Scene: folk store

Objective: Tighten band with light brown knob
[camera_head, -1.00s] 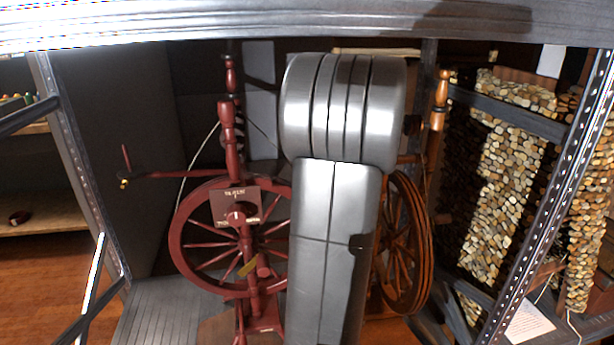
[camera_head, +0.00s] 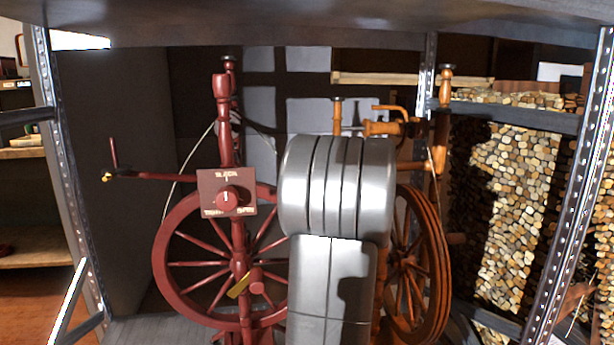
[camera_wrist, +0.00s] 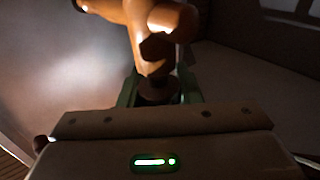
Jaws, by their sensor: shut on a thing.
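The light brown spinning wheel (camera_head: 428,265) stands behind and to the right of my arm in the head view. Its upper spindle part (camera_head: 382,128) shows above the arm. My gripper is hidden behind my arm in the head view. In the wrist view, my gripper (camera_wrist: 158,92) has green fingers on both sides of a brown knob (camera_wrist: 156,60) and is shut on it. The place where the fingers touch it is dark. Orange-brown wood (camera_wrist: 165,18) rises above the knob.
A dark red spinning wheel (camera_head: 170,285) stands to the left, with a plate bearing a red knob (camera_head: 228,198). Metal shelf posts (camera_head: 68,190) flank both sides, and a shelf (camera_head: 300,22) spans overhead. Stacked firewood (camera_head: 510,210) fills the right.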

